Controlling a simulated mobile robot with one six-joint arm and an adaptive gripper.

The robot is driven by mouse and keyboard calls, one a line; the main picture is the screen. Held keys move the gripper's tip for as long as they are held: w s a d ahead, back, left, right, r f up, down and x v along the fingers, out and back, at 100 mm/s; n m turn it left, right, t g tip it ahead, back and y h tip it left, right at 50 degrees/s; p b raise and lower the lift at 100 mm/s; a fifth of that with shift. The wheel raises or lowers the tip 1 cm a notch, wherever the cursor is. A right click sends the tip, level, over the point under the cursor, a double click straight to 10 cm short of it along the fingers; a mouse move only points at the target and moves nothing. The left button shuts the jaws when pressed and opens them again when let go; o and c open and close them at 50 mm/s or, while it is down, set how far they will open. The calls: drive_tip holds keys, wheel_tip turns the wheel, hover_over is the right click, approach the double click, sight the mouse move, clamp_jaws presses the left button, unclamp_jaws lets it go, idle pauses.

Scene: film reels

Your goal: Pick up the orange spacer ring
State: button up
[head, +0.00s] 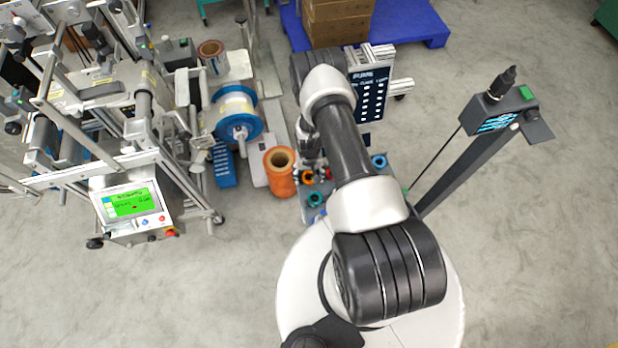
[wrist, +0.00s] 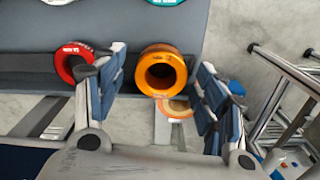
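The orange spacer ring (wrist: 147,78) shows in the wrist view, with its dark hole facing the camera. It appears at the far edge of the gap between the fingers of my gripper (wrist: 161,66). The gripper is open, with one finger on each side of the ring; I see no clear contact. In the head view, a small orange ring (head: 308,178) lies among others on the bench, and my arm hides much of the gripper there.
In the wrist view a red ring (wrist: 64,70) sits close beside the left finger, and a teal ring (wrist: 165,2) lies at the top edge. In the head view a large orange film roll (head: 281,182) stands left of the bench. A metal-framed machine (head: 150,150) stands further left.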

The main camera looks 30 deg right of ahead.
drive_tip(key=c, duration=1.1)
